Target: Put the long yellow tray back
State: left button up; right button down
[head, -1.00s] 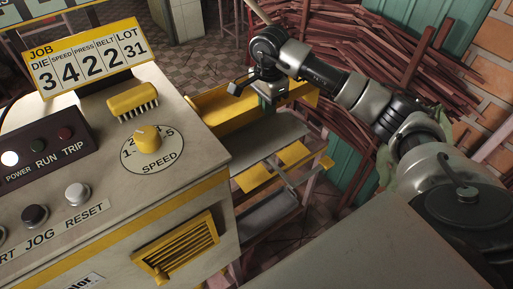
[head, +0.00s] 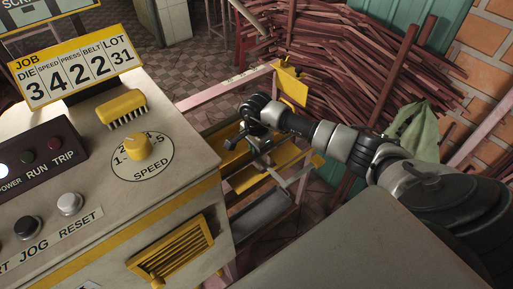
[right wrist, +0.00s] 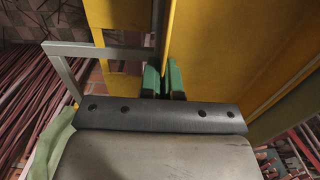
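The long yellow tray (head: 284,157) is at the rack beside the machine, partly hidden by my right arm. In the right wrist view, its broad yellow side (right wrist: 225,50) fills much of the picture. My right gripper (head: 258,145) is at the tray, pointing down toward it. In the right wrist view, its green fingertips (right wrist: 163,80) stand close on either side of a thin yellow wall and appear shut on it. Whether the tray rests fully on its supports is hidden. My left gripper is not in view.
The rack has a pink rail (head: 225,92), a yellow end plate (head: 291,84) and a grey lower shelf (head: 265,215). The machine (head: 100,235), with a yellow brush (head: 122,108) on top, stands close at the left. Bundles of reddish sticks (head: 350,65) lie behind.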

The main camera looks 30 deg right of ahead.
jog(key=shift+f, duration=0.1)
jog(key=shift+f, duration=0.15)
jog(key=c, duration=1.4)
grip_release()
jog(key=shift+o, duration=0.2)
notch_tip(320, 180, up, 12)
jog(key=shift+r+b, duration=0.2)
jog(key=shift+b, duration=0.15)
